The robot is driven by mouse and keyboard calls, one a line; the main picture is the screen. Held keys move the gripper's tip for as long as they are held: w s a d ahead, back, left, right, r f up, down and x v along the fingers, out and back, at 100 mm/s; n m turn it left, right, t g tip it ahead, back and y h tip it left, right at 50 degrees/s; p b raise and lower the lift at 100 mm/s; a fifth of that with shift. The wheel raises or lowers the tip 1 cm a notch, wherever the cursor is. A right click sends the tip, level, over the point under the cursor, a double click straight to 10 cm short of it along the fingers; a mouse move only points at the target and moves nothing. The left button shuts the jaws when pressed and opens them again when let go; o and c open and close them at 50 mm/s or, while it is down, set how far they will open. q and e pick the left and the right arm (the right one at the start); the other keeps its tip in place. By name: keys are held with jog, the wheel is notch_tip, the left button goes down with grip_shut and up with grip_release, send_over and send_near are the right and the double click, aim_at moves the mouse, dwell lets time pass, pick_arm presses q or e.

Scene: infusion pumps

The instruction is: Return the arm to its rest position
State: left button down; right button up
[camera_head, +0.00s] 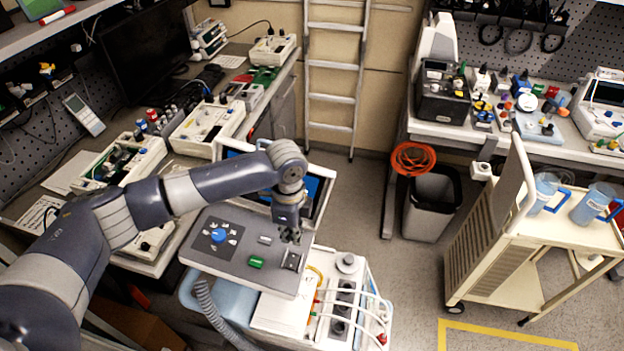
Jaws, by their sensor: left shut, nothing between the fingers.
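My left arm comes in from the left edge and reaches across the bench. My left gripper (291,234) points down above the right part of a grey control panel (225,262). It is shut and empty. The panel carries a blue knob (218,236) and a green button (256,262), both to the left of the gripper. A screen (318,190) stands behind the gripper and is partly hidden by my arm. Whether the fingertips touch the panel cannot be told. My right gripper is not in view.
A white unit with cables (345,300) stands right of the panel. Open devices (208,128) line the left bench. A ladder (333,75) leans at the back. Bare floor lies between.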

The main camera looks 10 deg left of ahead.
pick_arm(q)
jog(key=s+d+f+n+t+h, duration=0.25)
jog(key=s+d+n+h, duration=0.2)
jog(key=s+d, duration=0.8)
jog(key=s+a+n+t+y, duration=0.1)
jog(key=s+a+n+y, duration=0.1)
jog(key=s+a+n, duration=0.55)
jog(key=s+a+n+y, duration=0.2)
jog(key=s+a+n, duration=0.3)
jog(key=a, duration=0.6)
notch_tip(320, 180, down, 32)
jog(key=g+b, duration=0.1)
jog(key=b, duration=0.6)
jog(key=s+a+f+b, duration=0.1)
jog(key=s+f+b, duration=0.2)
jog(key=s+f, duration=0.6)
jog(key=s+a+f+m+g+b, duration=0.1)
jog(key=s+f+b, duration=0.3)
jog(key=s+f, duration=0.5)
notch_tip(320, 180, down, 7)
jog(key=shift+a+f, duration=0.1)
jog(key=shift+a, duration=0.2)
